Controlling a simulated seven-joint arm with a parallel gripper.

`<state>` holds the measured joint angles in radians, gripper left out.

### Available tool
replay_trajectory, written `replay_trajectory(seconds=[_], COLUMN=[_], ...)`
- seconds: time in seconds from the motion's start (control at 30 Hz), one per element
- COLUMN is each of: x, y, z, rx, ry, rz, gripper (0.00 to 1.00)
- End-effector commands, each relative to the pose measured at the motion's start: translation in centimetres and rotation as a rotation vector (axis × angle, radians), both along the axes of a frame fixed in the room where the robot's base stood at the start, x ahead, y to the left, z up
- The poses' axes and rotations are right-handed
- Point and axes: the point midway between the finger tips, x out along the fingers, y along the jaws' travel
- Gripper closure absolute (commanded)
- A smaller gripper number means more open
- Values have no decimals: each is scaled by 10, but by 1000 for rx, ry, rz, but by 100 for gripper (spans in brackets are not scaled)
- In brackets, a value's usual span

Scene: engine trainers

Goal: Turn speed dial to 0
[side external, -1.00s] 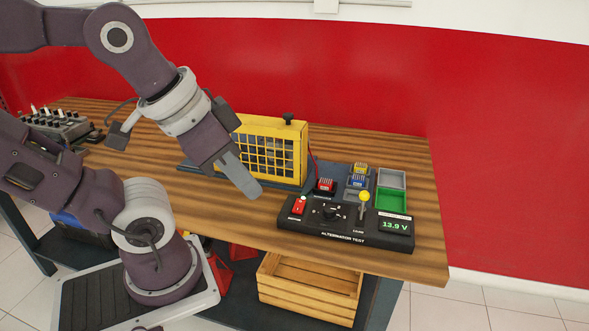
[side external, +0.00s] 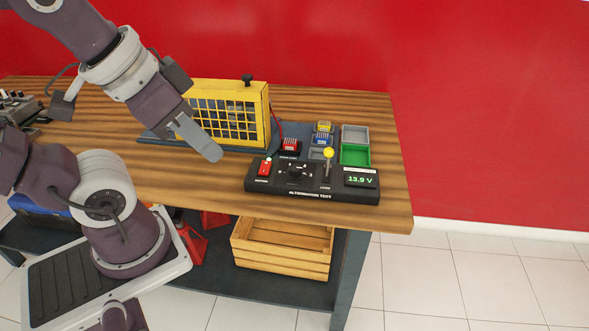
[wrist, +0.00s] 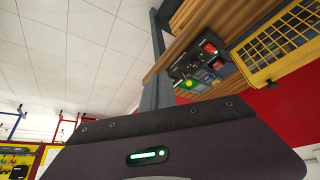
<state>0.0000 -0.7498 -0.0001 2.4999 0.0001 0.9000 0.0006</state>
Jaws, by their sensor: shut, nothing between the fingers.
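The black alternator test panel (side external: 312,192) lies near the front edge of the wooden bench in the side view. Its round black speed dial (side external: 295,174) sits left of centre; the pointer's number is too small to read. Beside the dial are a red switch (side external: 265,167), a lever with a yellow knob (side external: 328,154) and a display (side external: 360,180) reading 13.9 V. My gripper (side external: 213,153) is shut and empty, in the air to the left of the panel and in front of the yellow cage. The panel (wrist: 190,60) also shows small in the wrist view.
A yellow caged unit (side external: 225,112) stands behind my gripper. Red, blue and yellow blocks and a green tray (side external: 355,155) sit behind the panel. A wooden crate (side external: 283,248) is on the shelf below. The bench top (side external: 395,205) right of the panel is clear.

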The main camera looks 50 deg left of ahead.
Motion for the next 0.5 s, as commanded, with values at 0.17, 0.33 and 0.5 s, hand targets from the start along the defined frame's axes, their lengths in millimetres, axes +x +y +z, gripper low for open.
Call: replay_trajectory(seconds=[0.17, 0.33, 0.5], x=[28, 104, 184], y=[14, 48, 87], z=[-1, -23, -84], rx=[203, 532, 589], ry=[102, 388, 507], rz=[-188, -814, -1582], gripper=[61, 47, 47])
